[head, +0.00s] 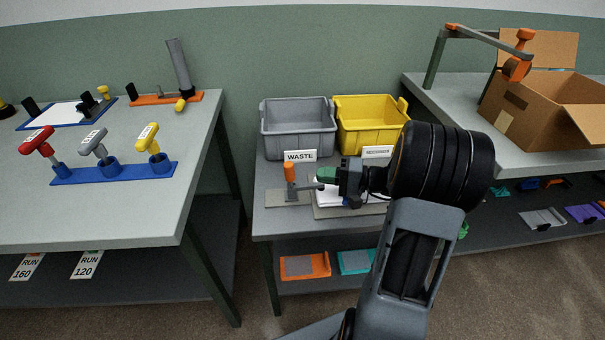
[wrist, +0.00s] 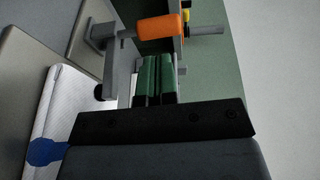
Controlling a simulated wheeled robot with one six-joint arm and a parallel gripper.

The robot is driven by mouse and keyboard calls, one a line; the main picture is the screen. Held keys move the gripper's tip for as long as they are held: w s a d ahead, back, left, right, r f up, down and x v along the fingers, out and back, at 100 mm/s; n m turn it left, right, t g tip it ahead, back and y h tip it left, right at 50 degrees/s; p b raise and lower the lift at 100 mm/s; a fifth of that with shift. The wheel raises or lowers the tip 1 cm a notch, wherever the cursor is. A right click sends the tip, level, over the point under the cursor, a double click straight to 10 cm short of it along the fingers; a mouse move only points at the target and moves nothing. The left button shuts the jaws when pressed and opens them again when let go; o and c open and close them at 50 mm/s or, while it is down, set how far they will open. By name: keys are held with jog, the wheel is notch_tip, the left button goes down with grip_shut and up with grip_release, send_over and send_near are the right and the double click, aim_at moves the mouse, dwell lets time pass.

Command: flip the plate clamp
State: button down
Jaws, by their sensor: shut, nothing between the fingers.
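The plate clamp has an orange handle (head: 290,168) and a grey metal body on a grey base, on the middle table. In the head view the handle stands upright. In the wrist view the orange handle (wrist: 160,26) lies just beyond my fingertips, with the clamp's grey arm (wrist: 119,72) and a black pad (wrist: 99,91) at left. I cannot tell whether the pad touches the white plate (wrist: 65,105), which has a blue patch. My gripper (head: 319,174) has green fingers; they are shut and empty (wrist: 153,62), close beside the clamp. My arm hides part of the plate.
A grey waste bin (head: 298,128) and a yellow bin (head: 370,124) stand behind the clamp. The left table (head: 110,215) holds a blue rack (head: 115,173) with coloured handles. A cardboard box (head: 535,112) stands on the right table. A lower shelf holds orange and teal trays.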

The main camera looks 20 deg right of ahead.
jog(key=shift+x, duration=2.95)
